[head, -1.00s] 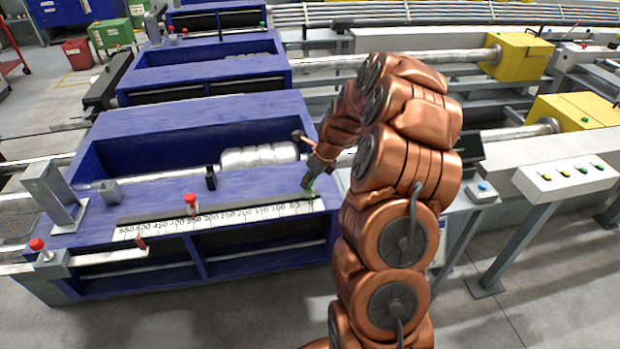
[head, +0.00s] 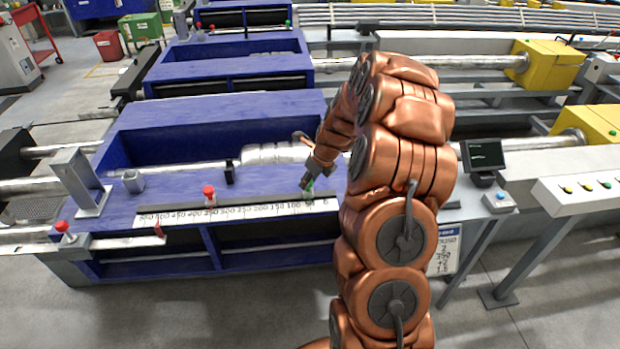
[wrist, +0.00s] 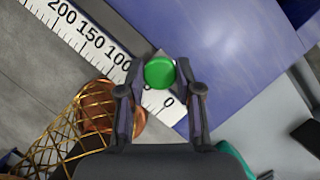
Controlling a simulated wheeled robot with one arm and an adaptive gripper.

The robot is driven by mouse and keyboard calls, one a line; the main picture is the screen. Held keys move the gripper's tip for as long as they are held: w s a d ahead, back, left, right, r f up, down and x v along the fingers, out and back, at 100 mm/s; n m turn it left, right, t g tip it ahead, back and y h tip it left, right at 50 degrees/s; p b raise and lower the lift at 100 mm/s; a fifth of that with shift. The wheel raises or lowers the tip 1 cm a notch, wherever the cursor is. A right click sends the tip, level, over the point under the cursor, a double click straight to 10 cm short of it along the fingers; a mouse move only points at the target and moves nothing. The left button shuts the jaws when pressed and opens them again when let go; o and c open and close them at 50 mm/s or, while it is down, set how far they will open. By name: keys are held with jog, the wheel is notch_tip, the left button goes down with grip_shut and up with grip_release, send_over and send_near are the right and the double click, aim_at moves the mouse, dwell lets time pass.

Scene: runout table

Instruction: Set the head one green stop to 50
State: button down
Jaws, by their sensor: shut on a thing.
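The green stop (head: 310,188) sits on the slide rail above the white number scale (head: 240,213) of the nearest blue table. In the head view it stands about level with the 50 mark. In the wrist view its round green knob (wrist: 160,73) lies between the 100 and 0 labels, and the 50 label is hidden. My gripper (head: 306,185) reaches down to it from above. In the wrist view the gripper's fingers (wrist: 161,85) are closed on both sides of the knob. The exact reading edge of the stop cannot be seen.
A red-knobbed stop (head: 209,194) is further left on the same rail. Another red knob (head: 62,227) is at the table's left end. A black upright block (head: 229,172) stands behind the rail. A small screen (head: 483,156) and a button panel (head: 590,188) are to the right.

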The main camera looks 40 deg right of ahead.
jog(key=c, duration=0.8)
grip_release()
jog(key=shift+d, duration=0.1)
jog(key=shift+r, duration=0.1)
jog(key=v, duration=1.2)
jog(key=shift+s, duration=0.1)
jog(key=s+a+r+n+g, duration=0.1)
jog(key=s+a+r+n, duration=0.1)
jog(key=s+a+n, duration=0.55)
jog(key=s+a+r+n+g, duration=0.2)
jog(key=s+a+n, duration=0.2)
jog(key=a+n, duration=0.55)
jog(key=s+a+n+g, duration=0.1)
jog(key=s+a+n, duration=0.2)
jog(key=s+n, duration=0.2)
jog(key=s+a+n+g+h, duration=0.1)
jog(key=s+a+n, duration=0.1)
jog(key=s+n, duration=0.3)
jog(key=s+a+r+n+g, duration=0.1)
jog(key=s+a+n, duration=0.2)
jog(key=s, duration=0.8)
jog(key=shift+s+a+n, duration=0.2)
jog(key=shift+n, duration=0.4)
jog(key=shift+s+a+n, duration=0.15)
jog(key=shift+s+n, duration=0.05)
jog(key=shift+n, duration=0.4)
